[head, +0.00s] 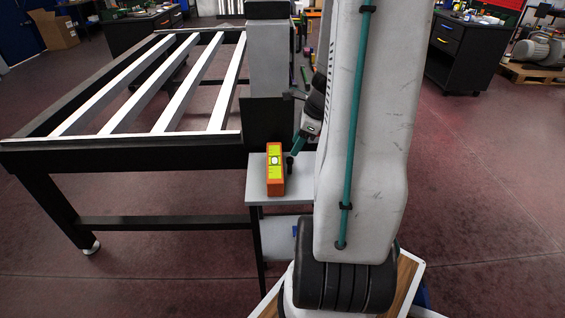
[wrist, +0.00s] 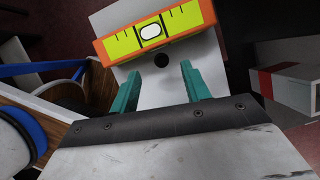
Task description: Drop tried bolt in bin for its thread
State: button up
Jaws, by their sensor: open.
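My gripper (wrist: 160,72) shows in the wrist view with its two teal fingers spread and nothing held between them. A small dark round thing (wrist: 162,61) lies just beyond and between the fingertips, on a pale grey surface. In the head view a small dark upright thing (head: 289,163) stands on the small grey table; I cannot tell whether it is the bolt. My gripper (head: 297,147) is just above it there, partly hidden by my arm. No bolt can be made out clearly, and no bin is clearly recognisable.
An orange block with a yellow-green marked face (head: 275,168) stands on the small grey table (head: 265,201), close to my fingers. A slatted black frame table (head: 150,148) fills the left.

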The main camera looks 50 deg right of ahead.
aim_at(291, 159)
jog(key=shift+m, duration=0.3)
jog(key=x, duration=0.8)
jog(key=shift+s+d+f, duration=0.2)
jog(key=shift+s+d, duration=0.05)
jog(key=shift+s, duration=0.05)
grip_shut()
